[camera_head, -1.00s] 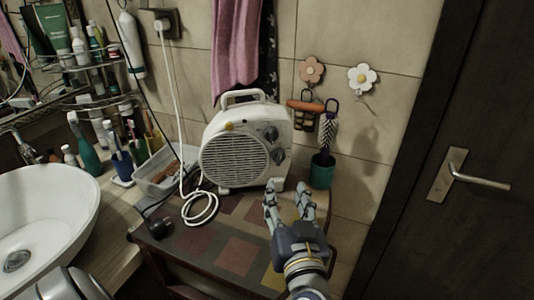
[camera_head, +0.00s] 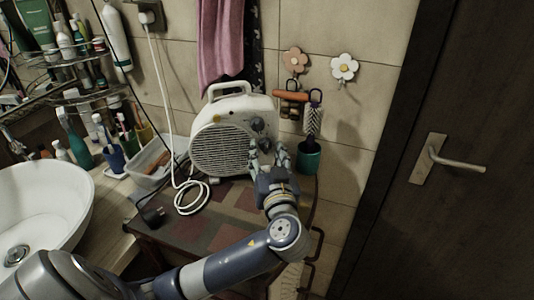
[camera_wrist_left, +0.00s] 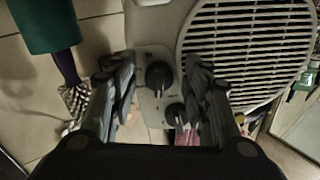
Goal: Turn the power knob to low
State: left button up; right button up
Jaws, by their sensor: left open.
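The white fan heater (camera_head: 222,150) stands upright on the small table, its round grille facing out. Two dark knobs sit on its front beside the grille, an upper knob (camera_head: 258,124) and a lower knob (camera_head: 266,143). I cannot read which is the power knob. My left gripper (camera_head: 269,153) is open at the lower knob in the head view. In the left wrist view, which looks upside down, the fingers (camera_wrist_left: 158,70) stand either side of the lower knob (camera_wrist_left: 159,75), apart from it; the upper knob (camera_wrist_left: 176,114) is beyond. My right gripper is not in view.
A green cup (camera_head: 308,157) with a brush stands close right of the heater. A white cable and black plug (camera_head: 153,214) lie on the table (camera_head: 232,237). A clear bin (camera_head: 150,160) and a basin (camera_head: 45,205) are left. A pink towel (camera_head: 220,45) hangs behind.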

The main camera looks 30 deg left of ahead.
pick_arm(q)
jog(key=c, duration=0.8)
jog(key=shift+c, duration=1.1)
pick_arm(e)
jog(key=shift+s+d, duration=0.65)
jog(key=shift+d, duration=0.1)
